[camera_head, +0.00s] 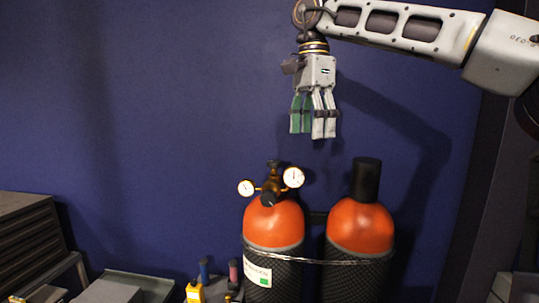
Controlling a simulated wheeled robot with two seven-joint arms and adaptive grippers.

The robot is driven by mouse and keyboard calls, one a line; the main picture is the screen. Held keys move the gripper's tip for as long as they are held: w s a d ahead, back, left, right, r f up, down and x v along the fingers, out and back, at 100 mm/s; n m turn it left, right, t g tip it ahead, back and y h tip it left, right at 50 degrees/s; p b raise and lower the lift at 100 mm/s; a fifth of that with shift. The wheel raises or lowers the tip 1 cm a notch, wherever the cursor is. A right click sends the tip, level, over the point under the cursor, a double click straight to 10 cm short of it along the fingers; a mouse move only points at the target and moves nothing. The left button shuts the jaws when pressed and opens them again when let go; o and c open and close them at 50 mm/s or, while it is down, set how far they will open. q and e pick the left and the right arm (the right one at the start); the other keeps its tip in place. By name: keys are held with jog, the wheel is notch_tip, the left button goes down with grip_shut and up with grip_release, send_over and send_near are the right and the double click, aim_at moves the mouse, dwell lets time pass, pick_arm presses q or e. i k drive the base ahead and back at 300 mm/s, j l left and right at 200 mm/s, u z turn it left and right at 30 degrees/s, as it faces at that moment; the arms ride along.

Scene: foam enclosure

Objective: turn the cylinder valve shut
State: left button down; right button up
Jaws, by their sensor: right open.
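Two orange-topped cylinders stand side by side against the blue wall. The left cylinder (273,224) carries a brass regulator (271,184) with two round white gauges and a dark knob on top, the apparent valve. The right cylinder (360,226) has a tall black cap (366,180). My right gripper (314,136) hangs pointing down, above and a little right of the regulator, apart from it. It is open and empty, with its fingers grey and green. My left gripper is not in view.
A strap (318,262) runs across both cylinders. Small yellow, blue and red items (195,292) sit at the bottom, left of the cylinders. A dark drawer unit (28,240) stands at the far left. The wall area left of my gripper is clear.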

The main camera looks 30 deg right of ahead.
aim_at(274, 164)
jog(key=i+l, duration=0.2)
jog(key=i, duration=0.25)
jog(key=i+l, duration=0.2)
jog(key=i, duration=0.2)
